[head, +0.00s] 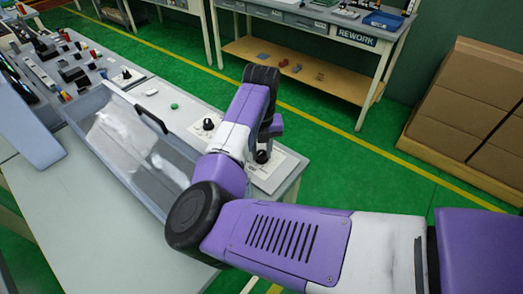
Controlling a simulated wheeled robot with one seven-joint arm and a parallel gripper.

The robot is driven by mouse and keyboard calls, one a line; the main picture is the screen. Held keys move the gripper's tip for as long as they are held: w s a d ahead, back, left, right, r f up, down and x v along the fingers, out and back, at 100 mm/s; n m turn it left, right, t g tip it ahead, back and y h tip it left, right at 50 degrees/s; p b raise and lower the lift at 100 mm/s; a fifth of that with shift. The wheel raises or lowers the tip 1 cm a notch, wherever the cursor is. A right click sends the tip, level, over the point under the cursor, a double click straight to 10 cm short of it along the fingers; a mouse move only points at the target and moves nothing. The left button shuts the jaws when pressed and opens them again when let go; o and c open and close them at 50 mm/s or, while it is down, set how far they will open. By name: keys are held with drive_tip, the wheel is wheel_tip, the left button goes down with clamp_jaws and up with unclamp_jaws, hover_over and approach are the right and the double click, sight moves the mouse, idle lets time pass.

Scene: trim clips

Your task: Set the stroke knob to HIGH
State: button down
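A white control panel at the table's right end carries a black knob (208,124) and a second black knob (262,156). Their labels are too small to read, so I cannot tell which is the stroke knob or where either points. My purple and white arm reaches over the panel and covers part of it. My gripper (268,140) is at the arm's far end, pointing down near the second knob. Its fingers are hidden behind the arm, so I cannot tell whether it touches the knob or is open.
A clear-lidded tray with a black handle (152,118) lies left of the panel. A green button (174,106) sits on the table behind it. Several switches crowd the left panel (75,72). A REWORK bench (320,75) and stacked cartons (475,105) stand beyond the green floor.

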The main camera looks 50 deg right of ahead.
sight(262, 152)
drive_tip(key=shift+w+m, duration=0.1)
drive_tip(key=shift+m, duration=0.2)
drive_tip(key=m+b, duration=0.4)
drive_tip(key=shift+f+b, duration=0.15)
drive_tip(key=shift+b, duration=0.15)
drive_tip(key=shift+m+b, duration=1.05)
drive_tip(key=shift+m, duration=0.15)
drive_tip(key=shift+m+b, duration=0.8)
drive_tip(key=shift+m, duration=0.1)
drive_tip(key=shift+r, duration=0.25)
drive_tip(key=c, duration=1.1)
unclamp_jaws()
drive_tip(key=shift+r+b, duration=0.6)
drive_tip(key=shift+r, duration=3.3)
